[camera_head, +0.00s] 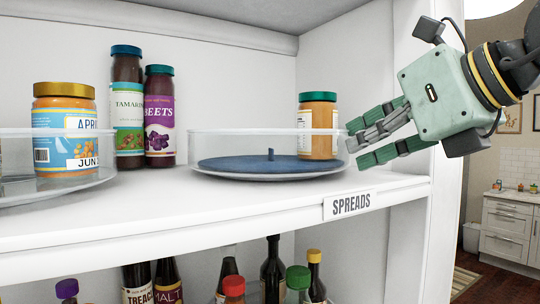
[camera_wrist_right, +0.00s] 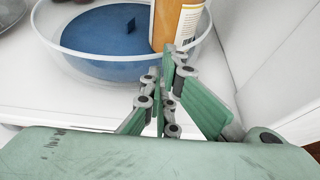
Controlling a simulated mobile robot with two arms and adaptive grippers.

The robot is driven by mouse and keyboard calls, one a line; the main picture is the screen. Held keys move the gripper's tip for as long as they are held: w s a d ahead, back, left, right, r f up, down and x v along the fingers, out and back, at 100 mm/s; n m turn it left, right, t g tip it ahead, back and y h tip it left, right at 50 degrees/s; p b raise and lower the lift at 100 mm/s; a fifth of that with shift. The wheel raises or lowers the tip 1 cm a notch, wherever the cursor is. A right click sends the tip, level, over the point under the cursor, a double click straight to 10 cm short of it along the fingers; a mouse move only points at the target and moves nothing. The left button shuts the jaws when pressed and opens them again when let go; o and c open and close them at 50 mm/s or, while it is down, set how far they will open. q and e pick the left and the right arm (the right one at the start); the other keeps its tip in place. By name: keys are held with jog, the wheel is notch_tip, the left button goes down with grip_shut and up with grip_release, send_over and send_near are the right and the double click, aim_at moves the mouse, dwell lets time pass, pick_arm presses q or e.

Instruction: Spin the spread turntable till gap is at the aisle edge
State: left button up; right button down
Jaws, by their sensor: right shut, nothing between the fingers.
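The spread turntable (camera_head: 230,172) stands on the white shelf above the SPREADS label (camera_head: 347,204). It has a clear rim and a blue mat with a small upright blue tab (camera_head: 271,154) near its middle. One jar (camera_head: 318,126) with a green lid and orange-brown contents stands on its right side; the rest of the mat is bare. My right gripper (camera_head: 352,142) is shut and empty at the turntable's right edge, by the jar. In the right wrist view the fingers (camera_wrist_right: 168,85) are close to the clear rim (camera_wrist_right: 120,82); I cannot tell whether they touch. My left gripper is not in view.
Another clear-rimmed turntable (camera_head: 60,190) with an apricot jar (camera_head: 65,130) stands at the left. A tamarind bottle (camera_head: 127,108) and a beets jar (camera_head: 159,115) stand between the turntables, further back. The shelf's right upright (camera_head: 408,90) is close to my right gripper. Bottles fill the lower shelf.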

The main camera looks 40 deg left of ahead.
jog(key=shift+w, duration=0.45)
jog(key=shift+d, duration=0.65)
jog(key=shift+w+d, duration=0.15)
jog(key=shift+d, duration=0.4)
jog(key=shift+w+d, duration=0.15)
jog(key=shift+d, duration=0.35)
jog(key=shift+s, duration=0.1)
jog(key=v, duration=1.1)
jog(key=shift+s+d, duration=0.15)
jog(key=shift+d, duration=0.2)
jog(key=shift+r, duration=0.15)
